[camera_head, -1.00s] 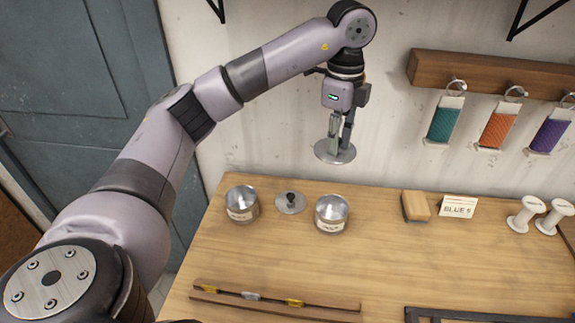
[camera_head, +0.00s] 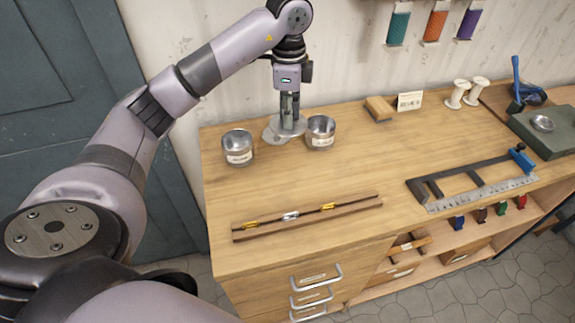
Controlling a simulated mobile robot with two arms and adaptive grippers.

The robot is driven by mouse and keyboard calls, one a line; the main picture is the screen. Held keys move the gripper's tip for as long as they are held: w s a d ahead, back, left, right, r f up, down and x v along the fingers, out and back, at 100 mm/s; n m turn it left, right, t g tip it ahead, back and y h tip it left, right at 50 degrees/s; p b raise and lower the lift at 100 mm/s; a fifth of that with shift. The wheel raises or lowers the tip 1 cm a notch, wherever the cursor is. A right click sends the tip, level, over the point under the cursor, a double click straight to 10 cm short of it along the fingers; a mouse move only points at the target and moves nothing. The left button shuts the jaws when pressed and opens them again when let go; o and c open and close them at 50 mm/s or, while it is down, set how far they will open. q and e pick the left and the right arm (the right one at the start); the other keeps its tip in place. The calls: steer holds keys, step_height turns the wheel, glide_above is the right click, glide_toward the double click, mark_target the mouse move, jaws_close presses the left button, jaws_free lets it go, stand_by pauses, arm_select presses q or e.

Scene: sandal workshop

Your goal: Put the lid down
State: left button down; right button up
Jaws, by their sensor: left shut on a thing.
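My left gripper (camera_head: 289,112) points down and is shut on a round metal lid (camera_head: 293,127). The held lid is low, between the two tins near the back of the workbench. I cannot tell whether it touches the wood. Another flat metal lid (camera_head: 271,138) lies on the bench and is partly hidden by the held one. An open metal tin (camera_head: 238,148) with a pale label stands to the left. A second open labelled tin (camera_head: 320,133) stands close to the right of the held lid. My right gripper is not in view.
The wooden workbench (camera_head: 350,170) is clear in its middle. A slotted wooden strip (camera_head: 308,216) lies near the front. A dark frame and metal ruler (camera_head: 480,192) lie at the right. A wooden block (camera_head: 379,108), a card (camera_head: 410,100) and white spools (camera_head: 457,93) stand at the back.

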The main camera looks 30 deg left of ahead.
arm_select(q)
step_height(320, 180, down, 6)
glide_above(288, 170)
step_height(288, 170, down, 5)
steer(key=shift+s+f+p, duration=0.1)
steer(key=shift+f+p, duration=0.1)
steer(key=shift+p, duration=0.2)
steer(key=shift+f, duration=0.25)
step_height(288, 170, down, 4)
steer(key=shift+f+p, duration=0.1)
steer(key=shift+p, duration=0.3)
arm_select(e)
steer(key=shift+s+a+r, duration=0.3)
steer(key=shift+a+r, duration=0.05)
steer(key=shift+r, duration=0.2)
arm_select(q)
steer(key=shift+d+f, duration=0.1)
steer(key=shift+f, duration=0.05)
steer(key=c, duration=1.5)
jaws_free()
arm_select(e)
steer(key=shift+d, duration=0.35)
arm_select(q)
steer(key=shift+o, duration=0.2)
